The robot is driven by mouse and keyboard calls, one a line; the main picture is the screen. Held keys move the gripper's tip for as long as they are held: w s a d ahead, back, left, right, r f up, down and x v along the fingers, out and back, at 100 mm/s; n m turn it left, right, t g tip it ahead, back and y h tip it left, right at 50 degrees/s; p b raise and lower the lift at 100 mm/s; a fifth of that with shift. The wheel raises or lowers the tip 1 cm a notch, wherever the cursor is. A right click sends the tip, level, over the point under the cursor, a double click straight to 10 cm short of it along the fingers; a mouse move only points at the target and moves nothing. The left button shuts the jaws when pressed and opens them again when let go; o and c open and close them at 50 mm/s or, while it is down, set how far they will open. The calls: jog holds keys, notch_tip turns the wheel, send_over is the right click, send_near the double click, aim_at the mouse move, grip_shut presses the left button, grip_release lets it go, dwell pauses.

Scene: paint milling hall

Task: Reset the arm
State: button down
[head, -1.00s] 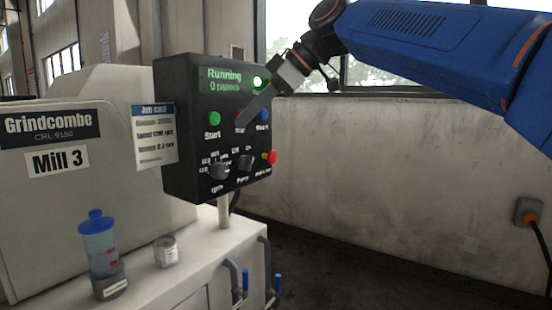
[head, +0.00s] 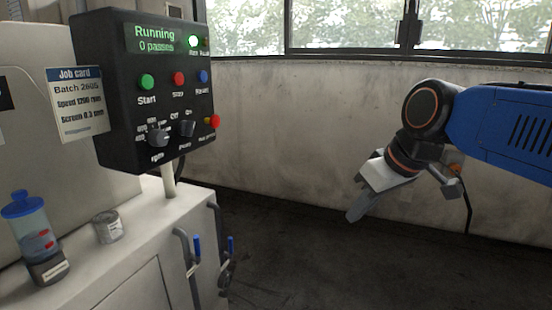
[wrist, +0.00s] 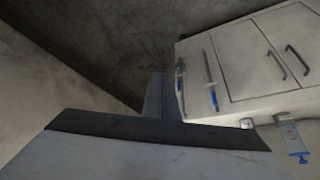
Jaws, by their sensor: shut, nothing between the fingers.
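My gripper (head: 356,212) hangs at the right of the head view, shut and empty, its fingers pointing down and to the left. It is in free air, well to the right of the control panel. In the wrist view my shut fingers (wrist: 154,95) stand at the middle, over dark floor beside the white cabinet. The black control panel (head: 160,115) is at the upper left of the head view. Green, red and blue buttons sit below.
A white cabinet (head: 140,262) with blue-tipped levers (head: 197,247) stands below the panel. A blue-lidded container (head: 36,232) and a small tin (head: 108,227) stand on it. A job card (head: 78,104) hangs beside the panel. The floor (head: 290,265) between cabinet and arm is clear.

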jog(key=s+d+f+m+h, duration=0.1)
jog(key=s+d+f+m, duration=0.2)
jog(key=s+d+f, duration=0.3)
jog(key=s+d+f+m+h, duration=0.2)
jog(key=s+d+f, duration=0.4)
jog(key=f, duration=0.6)
jog(key=shift+s+m, duration=0.3)
jog(key=shift+m, duration=0.4)
